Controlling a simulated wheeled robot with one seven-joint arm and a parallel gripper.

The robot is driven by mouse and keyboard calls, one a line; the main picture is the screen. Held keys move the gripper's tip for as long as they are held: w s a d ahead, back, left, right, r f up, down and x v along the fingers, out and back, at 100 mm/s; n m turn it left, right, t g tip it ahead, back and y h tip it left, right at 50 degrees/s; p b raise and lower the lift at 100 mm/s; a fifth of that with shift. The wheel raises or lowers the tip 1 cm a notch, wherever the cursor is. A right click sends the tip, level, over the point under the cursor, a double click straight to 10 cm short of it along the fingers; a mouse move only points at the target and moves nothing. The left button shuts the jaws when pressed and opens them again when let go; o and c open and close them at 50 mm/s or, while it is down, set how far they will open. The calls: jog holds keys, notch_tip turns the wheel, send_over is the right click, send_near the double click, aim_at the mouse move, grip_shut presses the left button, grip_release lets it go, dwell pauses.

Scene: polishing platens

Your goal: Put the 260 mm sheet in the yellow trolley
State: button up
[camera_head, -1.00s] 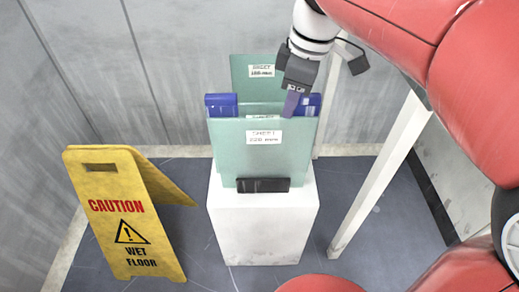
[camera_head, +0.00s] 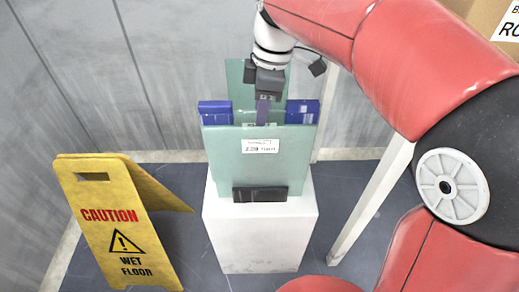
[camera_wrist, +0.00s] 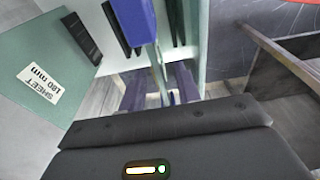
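Several green sheets stand upright in a rack on a white pedestal (camera_head: 260,240). The front sheet (camera_head: 225,165) has a white label too blurred to read surely. The back sheet (camera_head: 236,85) is taller in the picture; a sheet in the wrist view (camera_wrist: 35,95) reads "SHEET 180 mm". A middle sheet (camera_head: 243,117) stands between them, its label mostly hidden, so I cannot tell which is 260 mm. My gripper (camera_head: 263,118) points down at the middle sheet's top edge. In the wrist view its fingers (camera_wrist: 160,88) are apart, with a thin sheet edge between them. The yellow trolley is not in view.
Blue blocks (camera_head: 215,112) (camera_head: 302,111) flank the middle sheet. A black stop (camera_head: 260,194) sits at the front sheet's foot. A yellow caution sign (camera_head: 115,225) stands at left. A white post (camera_head: 372,205) rises at right, and a cardboard box (camera_head: 480,18) shows at top right.

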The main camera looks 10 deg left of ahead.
jog(key=f, duration=0.4)
jog(key=shift+a, duration=0.4)
grip_shut()
dwell(0.9)
jog(key=shift+r, duration=0.15)
